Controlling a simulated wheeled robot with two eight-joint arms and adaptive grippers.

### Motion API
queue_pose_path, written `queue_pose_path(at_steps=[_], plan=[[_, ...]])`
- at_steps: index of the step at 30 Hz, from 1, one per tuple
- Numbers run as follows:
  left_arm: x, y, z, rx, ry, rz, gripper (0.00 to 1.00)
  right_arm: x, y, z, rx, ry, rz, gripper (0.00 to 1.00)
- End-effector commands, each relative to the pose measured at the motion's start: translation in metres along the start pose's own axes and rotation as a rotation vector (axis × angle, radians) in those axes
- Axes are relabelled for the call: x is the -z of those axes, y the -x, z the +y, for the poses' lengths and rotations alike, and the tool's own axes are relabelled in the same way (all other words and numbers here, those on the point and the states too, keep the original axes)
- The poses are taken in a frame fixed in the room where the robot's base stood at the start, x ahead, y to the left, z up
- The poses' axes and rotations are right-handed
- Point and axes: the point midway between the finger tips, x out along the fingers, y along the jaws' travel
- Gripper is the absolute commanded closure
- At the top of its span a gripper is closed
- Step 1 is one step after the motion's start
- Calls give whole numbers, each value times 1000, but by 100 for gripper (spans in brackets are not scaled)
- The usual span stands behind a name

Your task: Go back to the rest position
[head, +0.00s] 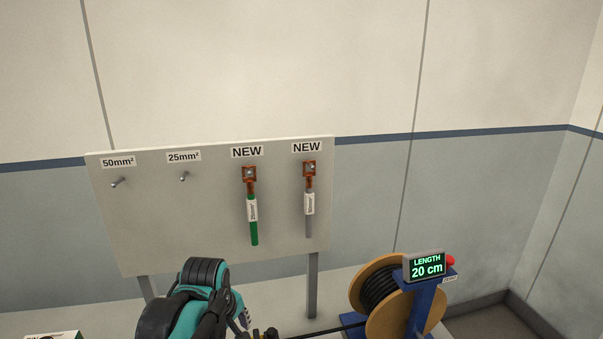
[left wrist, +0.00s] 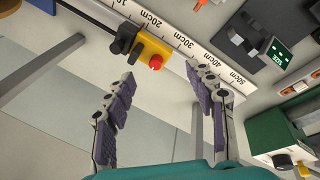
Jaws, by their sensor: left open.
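My left gripper (left wrist: 160,73) shows in the left wrist view with its two purple-padded fingers spread apart and nothing between them. It hangs near a long white ruler (left wrist: 182,42) and a yellow block with a red button (left wrist: 154,55). In the head view my left arm rises at the bottom centre, in front of the lower part of the display board (head: 205,235); its fingers are mostly hidden there. My right gripper is in neither view.
The board carries a green cable (head: 254,232) and a grey cable (head: 308,226) on pegs under NEW labels; two other pegs are bare. A cable reel (head: 378,288) with a 20 cm display (head: 427,267) stands right. A green box (left wrist: 275,132) is at right in the wrist view.

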Motion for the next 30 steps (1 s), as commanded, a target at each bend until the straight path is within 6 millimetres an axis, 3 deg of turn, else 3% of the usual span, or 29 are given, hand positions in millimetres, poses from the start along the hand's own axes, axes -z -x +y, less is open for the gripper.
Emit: queue_pose_path(at_steps=[1, 6, 12, 18, 30], plan=[[-8, 1, -19, -28, -97, 21, 45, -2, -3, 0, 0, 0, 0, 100], [-29, -1, -70, -111, -473, 125, 45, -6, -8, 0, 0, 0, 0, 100], [-49, -17, -113, -150, -821, 252, 45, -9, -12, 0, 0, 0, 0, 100], [-56, -26, -129, -153, -969, 313, 45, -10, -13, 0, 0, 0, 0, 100], [-56, -26, -129, -152, -981, 317, 45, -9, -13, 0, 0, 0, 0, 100]])
